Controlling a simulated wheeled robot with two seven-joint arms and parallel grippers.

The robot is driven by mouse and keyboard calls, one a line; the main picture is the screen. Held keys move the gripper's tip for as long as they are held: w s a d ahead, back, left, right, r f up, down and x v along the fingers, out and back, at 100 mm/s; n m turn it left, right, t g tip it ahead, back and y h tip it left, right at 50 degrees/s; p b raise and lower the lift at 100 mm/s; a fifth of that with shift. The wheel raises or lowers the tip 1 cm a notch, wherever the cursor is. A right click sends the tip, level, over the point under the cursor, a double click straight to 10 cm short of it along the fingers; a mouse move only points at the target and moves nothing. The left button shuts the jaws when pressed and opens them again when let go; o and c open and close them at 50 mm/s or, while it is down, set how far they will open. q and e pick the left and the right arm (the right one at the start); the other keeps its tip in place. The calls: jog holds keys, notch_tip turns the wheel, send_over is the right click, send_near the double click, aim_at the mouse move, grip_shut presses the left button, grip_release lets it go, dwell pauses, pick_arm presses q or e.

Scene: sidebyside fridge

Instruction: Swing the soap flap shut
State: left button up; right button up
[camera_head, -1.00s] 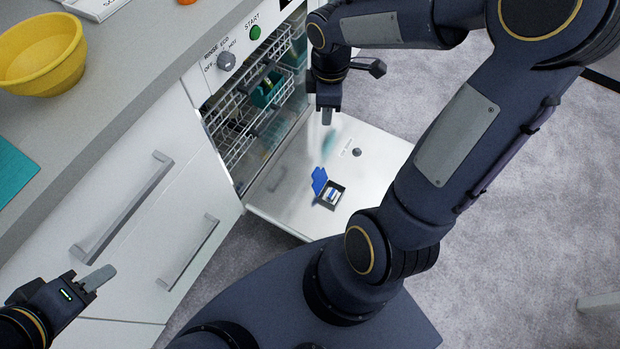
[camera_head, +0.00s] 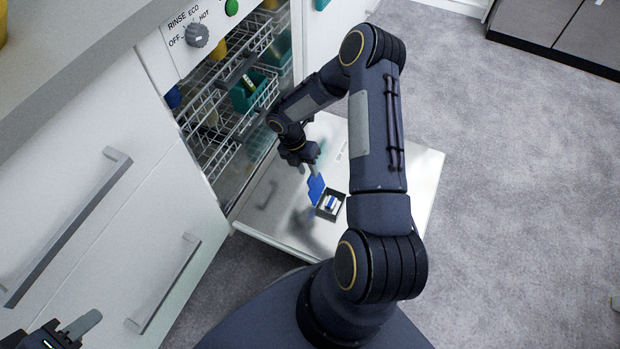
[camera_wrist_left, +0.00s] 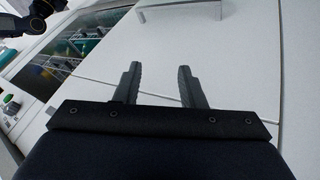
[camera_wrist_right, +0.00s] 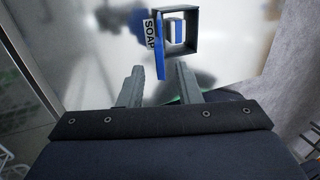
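The blue soap flap (camera_head: 316,188) stands open, raised from the left edge of the soap box (camera_head: 342,208) on the lowered dishwasher door. In the right wrist view the flap (camera_wrist_right: 160,55) shows nearly edge-on beside the open box (camera_wrist_right: 193,14), with a "SOAP" label to its left. My right gripper (camera_head: 315,171) is at the flap's upper end. In its wrist view the open fingers (camera_wrist_right: 158,68) are apart, with the flap's near end between the tips; I cannot tell if they touch. My left gripper (camera_head: 88,322) is open and empty, also in its wrist view (camera_wrist_left: 158,66), far from the flap.
The dishwasher door (camera_head: 280,215) lies lowered, with wire racks (camera_head: 225,125) inside the machine. White cabinet fronts with bar handles (camera_head: 165,285) are at the left, below the counter (camera_head: 90,50). Open carpet (camera_head: 520,190) lies to the right.

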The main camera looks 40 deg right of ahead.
aim_at(310, 176)
jog(key=shift+b+x, duration=0.5)
jog(key=shift+x, duration=1.5)
grip_shut()
